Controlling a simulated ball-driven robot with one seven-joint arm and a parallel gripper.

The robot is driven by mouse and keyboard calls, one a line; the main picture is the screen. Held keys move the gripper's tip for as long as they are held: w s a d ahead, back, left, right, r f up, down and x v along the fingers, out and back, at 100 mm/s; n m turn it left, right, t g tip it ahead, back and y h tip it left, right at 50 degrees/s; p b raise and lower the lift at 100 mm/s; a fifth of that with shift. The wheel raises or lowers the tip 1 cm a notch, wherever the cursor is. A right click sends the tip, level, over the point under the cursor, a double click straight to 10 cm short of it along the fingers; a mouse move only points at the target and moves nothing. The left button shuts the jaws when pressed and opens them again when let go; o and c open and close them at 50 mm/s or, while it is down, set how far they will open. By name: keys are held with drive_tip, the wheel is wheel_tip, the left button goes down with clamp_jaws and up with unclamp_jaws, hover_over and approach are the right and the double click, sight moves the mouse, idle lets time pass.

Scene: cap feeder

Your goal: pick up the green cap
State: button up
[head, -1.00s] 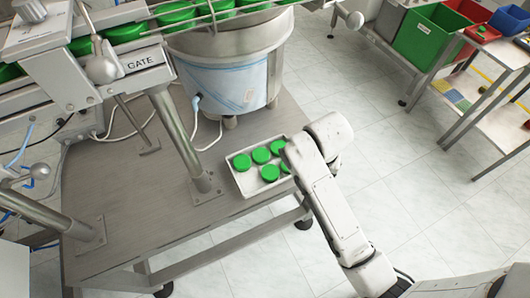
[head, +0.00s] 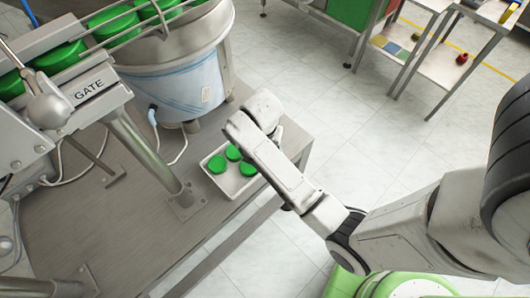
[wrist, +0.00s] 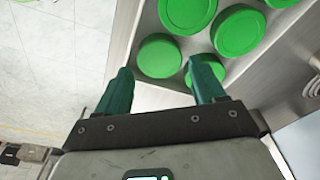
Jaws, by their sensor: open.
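Several round green caps (head: 217,164) lie in a shallow pale tray (head: 224,190) on the metal table. In the wrist view one green cap (wrist: 158,56) lies just beyond my gripper (wrist: 165,88), with others further in. The gripper's two dark green fingers are apart with nothing between them, close to the tray's near edge. I cannot tell their height above the tray. In the head view my arm hides the gripper and part of the tray.
A feeder bowl (head: 175,85) stands behind the tray, and a metal post (head: 150,155) rises to its left. Green caps (head: 110,25) sit in the gate chute above. The table (head: 130,220) is bare in front; shelves stand at the upper right.

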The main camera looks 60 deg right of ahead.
wheel_tip(320, 180, down, 3)
drive_tip(key=shift+s+d+f, duration=0.15)
drive_tip(key=shift+s+f, duration=0.15)
drive_tip(key=shift+f, duration=0.25)
drive_tip(key=shift+o, duration=0.2)
drive_tip(key=shift+d+f, duration=0.2)
drive_tip(key=shift+c, duration=0.8)
drive_tip(key=shift+w+r, duration=0.3)
drive_tip(key=shift+r, duration=0.05)
drive_tip(key=c, duration=0.6)
